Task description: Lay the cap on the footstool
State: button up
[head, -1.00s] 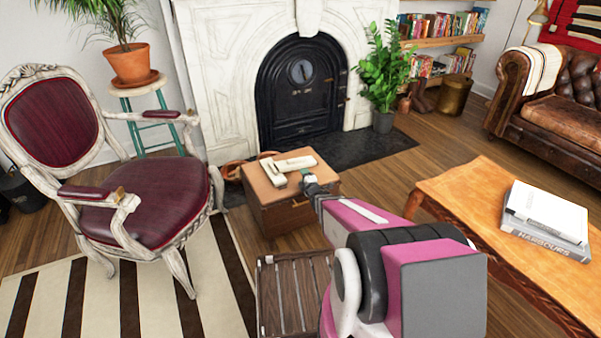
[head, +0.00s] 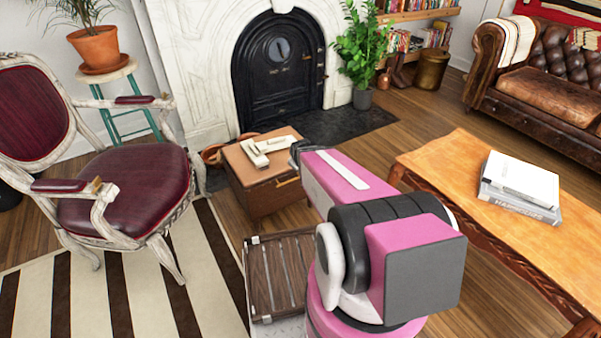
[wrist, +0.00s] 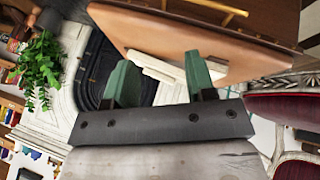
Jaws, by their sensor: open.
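I can make out no cap for certain in either view. A low wooden box with a tan top (head: 243,166), perhaps the footstool, stands before the fireplace; its top also fills the upper wrist view (wrist: 215,60). A cream, L-shaped object (head: 268,147) lies on that top. In the wrist view it (wrist: 170,74) appears behind and between the fingers. My gripper (wrist: 160,85) has its two green fingers apart, with nothing seen held between them. In the head view my arm hides most of the gripper, near the box's right edge.
A slatted wooden piece (head: 277,275) sits low beside my arm. A red armchair (head: 130,190) stands left, and a wooden coffee table (head: 430,165) with books (head: 520,185) stands right.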

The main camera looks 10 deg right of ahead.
jog(key=s+a+r+m+g, duration=0.1)
jog(key=s+r+m+g, duration=0.2)
jog(key=s, duration=0.3)
jog(key=s+a+r+m+g+y, duration=0.1)
jog(key=s+r+m+g, duration=0.2)
jog(key=s, duration=0.3)
jog(key=shift+s+a+r+g, duration=0.25)
jog(key=shift+a+r+g, duration=0.05)
jog(key=shift+g, duration=0.1)
